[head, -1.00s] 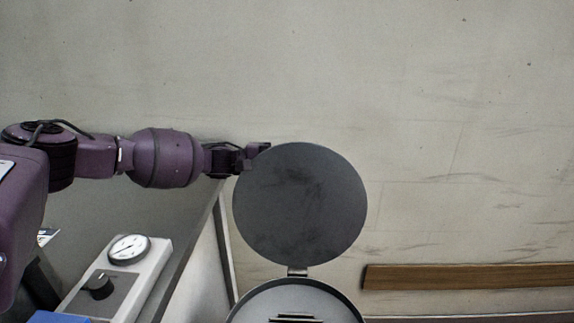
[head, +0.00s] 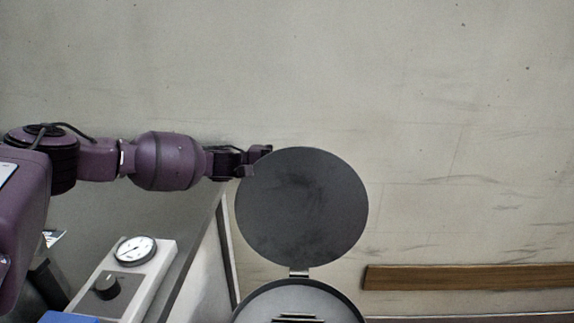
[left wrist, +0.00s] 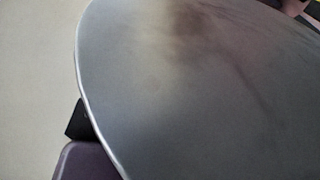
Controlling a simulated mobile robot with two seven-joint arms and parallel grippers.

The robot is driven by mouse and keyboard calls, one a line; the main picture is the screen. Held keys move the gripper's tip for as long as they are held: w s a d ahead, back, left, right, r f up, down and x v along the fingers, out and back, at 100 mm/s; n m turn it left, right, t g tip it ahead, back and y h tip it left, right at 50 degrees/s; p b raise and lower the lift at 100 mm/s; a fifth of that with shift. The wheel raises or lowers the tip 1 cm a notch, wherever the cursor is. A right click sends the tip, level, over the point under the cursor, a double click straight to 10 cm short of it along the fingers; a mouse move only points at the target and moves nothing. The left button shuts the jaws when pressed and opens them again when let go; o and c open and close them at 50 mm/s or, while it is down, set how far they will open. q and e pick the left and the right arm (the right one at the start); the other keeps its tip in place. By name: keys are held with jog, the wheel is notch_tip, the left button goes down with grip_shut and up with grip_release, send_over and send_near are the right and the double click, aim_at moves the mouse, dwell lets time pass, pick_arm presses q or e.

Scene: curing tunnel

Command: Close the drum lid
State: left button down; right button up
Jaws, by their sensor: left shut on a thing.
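The round dark grey drum lid (head: 302,208) stands open, raised on a hinge (head: 299,274) at the back of the drum (head: 262,299). The drum's open top shows at the bottom of the head view, with dark slots inside. My left gripper (head: 262,160) is at the lid's upper left edge and shut on it. In the left wrist view the lid (left wrist: 190,90) fills most of the picture, its pale rim curving down the left side. One finger shows dark at the lower left, partly hidden by the lid. My right gripper is in neither view.
A white panel with a round gauge (head: 135,250) and a black knob (head: 106,286) stands at the lower left. A blue object (head: 68,318) is at the bottom edge. A wooden rail (head: 465,277) runs along the wall at right. The space right of the lid is clear.

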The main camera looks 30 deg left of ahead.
aim_at(287, 188)
pick_arm(q)
jog(key=s+r+p, duration=0.1)
jog(key=s+d+m+p, duration=0.1)
jog(key=s, duration=0.1)
jog(key=s+d+r+m+p, duration=0.1)
jog(key=p, duration=0.1)
jog(key=shift+s+d+r, duration=0.1)
jog(key=shift+s+r, duration=0.2)
jog(key=shift+r, duration=0.05)
jog(key=s+d+f+m+p, duration=0.1)
jog(key=s+d+m+p, duration=0.3)
jog(key=s, duration=0.5)
jog(key=shift+d+f+m+p, duration=0.2)
jog(key=shift+f+m+p, duration=0.1)
jog(key=shift+p, duration=0.7)
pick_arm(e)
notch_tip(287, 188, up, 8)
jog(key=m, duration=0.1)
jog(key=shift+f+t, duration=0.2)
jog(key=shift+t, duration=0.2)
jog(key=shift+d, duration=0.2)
pick_arm(q)
jog(key=c, duration=1)
grip_release()
jog(key=shift+o, duration=0.2)
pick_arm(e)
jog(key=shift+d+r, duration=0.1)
